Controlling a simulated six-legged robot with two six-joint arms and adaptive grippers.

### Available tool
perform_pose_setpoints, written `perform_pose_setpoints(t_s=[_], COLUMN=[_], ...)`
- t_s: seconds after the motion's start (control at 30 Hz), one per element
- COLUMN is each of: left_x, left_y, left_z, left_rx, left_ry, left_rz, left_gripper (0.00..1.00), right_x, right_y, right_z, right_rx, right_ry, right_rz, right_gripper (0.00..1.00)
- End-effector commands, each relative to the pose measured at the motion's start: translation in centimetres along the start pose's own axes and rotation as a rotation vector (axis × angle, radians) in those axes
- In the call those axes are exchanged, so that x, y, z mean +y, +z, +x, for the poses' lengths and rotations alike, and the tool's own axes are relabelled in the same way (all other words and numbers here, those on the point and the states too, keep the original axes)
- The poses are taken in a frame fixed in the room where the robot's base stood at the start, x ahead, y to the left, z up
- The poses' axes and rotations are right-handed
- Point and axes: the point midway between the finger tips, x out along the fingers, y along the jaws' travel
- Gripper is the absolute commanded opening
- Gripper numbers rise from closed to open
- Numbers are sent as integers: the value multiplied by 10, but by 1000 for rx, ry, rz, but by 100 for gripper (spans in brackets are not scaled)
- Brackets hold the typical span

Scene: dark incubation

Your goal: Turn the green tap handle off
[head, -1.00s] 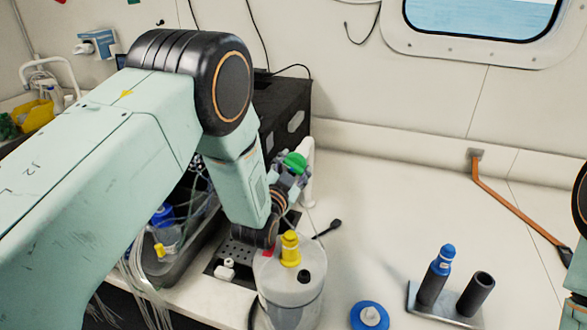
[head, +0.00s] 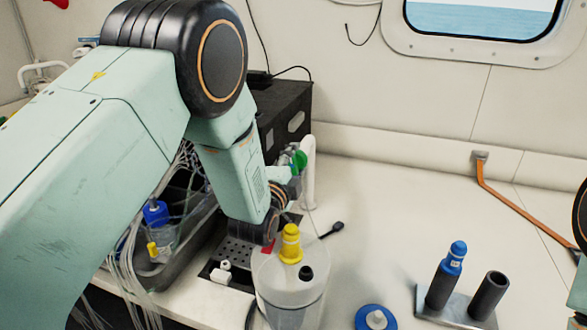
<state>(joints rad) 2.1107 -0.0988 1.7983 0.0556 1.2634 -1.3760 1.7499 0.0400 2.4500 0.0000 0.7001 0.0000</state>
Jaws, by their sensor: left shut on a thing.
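The green tap handle (head: 299,160) shows beside a white upright tap post (head: 309,180) at the back of the counter, in front of the black box. My left gripper (head: 291,166) is at the handle, shut on it, with its fingers partly hidden by the wrist and the handle. The left arm reaches in from the left and covers part of the area behind it.
A white canister (head: 290,285) with a yellow cap (head: 290,243) stands just in front of the left wrist. A black box (head: 285,115) is behind. A metal stand (head: 450,308) holds a blue-topped tube (head: 446,276) and a dark one. A blue-rimmed round thing (head: 375,318) lies in front.

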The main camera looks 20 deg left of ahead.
Motion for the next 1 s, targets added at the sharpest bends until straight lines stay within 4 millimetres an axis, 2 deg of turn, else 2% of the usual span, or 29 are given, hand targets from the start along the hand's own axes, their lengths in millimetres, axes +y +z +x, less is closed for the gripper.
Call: perform_pose_setpoints(t_s=[0.33, 0.93, 0.97, 1.0], left_x=[6, 9, 9, 9], left_y=[-3, -2, -2, -2], left_z=[-2, -3, -3, -3], left_rx=[10, 10, 10, 9], left_ry=[13, 20, 21, 21], left_rz=[152, 181, 181, 181], left_gripper=[21, 21, 55, 58], right_x=[0, 0, 0, 0], right_y=[0, 0, 0, 0], right_z=[10, 10, 10, 10], right_rx=[0, 0, 0, 0], right_ry=[0, 0, 0, 0], right_rz=[0, 0, 0, 0], right_gripper=[53, 53, 53, 53])
